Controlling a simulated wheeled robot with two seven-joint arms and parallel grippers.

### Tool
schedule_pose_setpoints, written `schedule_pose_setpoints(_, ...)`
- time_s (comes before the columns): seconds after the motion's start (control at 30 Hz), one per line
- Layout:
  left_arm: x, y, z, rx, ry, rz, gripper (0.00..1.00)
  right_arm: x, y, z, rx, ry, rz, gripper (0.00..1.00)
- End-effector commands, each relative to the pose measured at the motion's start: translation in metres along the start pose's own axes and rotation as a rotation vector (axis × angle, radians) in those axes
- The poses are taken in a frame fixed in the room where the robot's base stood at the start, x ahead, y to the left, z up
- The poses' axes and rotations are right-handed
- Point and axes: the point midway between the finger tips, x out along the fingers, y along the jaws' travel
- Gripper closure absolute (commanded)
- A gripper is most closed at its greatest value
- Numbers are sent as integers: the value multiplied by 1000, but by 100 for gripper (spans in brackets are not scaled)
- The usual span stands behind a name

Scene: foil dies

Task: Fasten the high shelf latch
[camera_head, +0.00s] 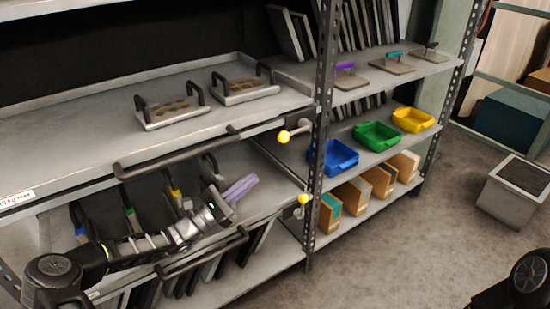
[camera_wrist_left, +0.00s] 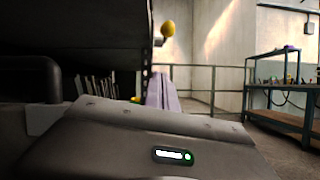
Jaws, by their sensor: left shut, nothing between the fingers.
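The high shelf latch (camera_head: 284,137) has a yellow ball knob and sits at the right front end of the upper pull-out shelf, beside the perforated post. A similar lower latch (camera_head: 303,199) sits at the end of the shelf below. My left gripper (camera_head: 250,184) has pale purple fingers, shut and empty. It is below and left of the high latch, apart from both knobs. In the left wrist view the purple fingers (camera_wrist_left: 160,92) point ahead, and a yellow knob (camera_wrist_left: 168,28) shows above them. My right gripper is out of view.
The upper shelf's dark front handle (camera_head: 175,153) runs above my left arm. Two foil die plates (camera_head: 171,111) lie on the upper shelf. Blue, green and yellow trays (camera_head: 335,157) stand right of the post. The floor (camera_head: 400,250) at right is mostly clear.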

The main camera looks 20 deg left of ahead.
Motion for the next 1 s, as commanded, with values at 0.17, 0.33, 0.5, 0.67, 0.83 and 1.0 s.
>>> schedule_pose_setpoints(0.17,0,0,1,0,0,0,100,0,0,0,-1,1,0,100)
schedule_pose_setpoints(0.33,8,0,0,0,-2,-1,100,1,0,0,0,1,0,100)
schedule_pose_setpoints(0.5,29,-1,0,-1,-3,-1,100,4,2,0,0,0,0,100)
schedule_pose_setpoints(0.67,59,-1,0,-1,-4,-2,100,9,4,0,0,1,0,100)
schedule_pose_setpoints(0.83,94,-1,0,1,-3,-2,100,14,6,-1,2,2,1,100)
schedule_pose_setpoints(1.0,105,1,22,3,0,0,100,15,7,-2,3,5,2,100)
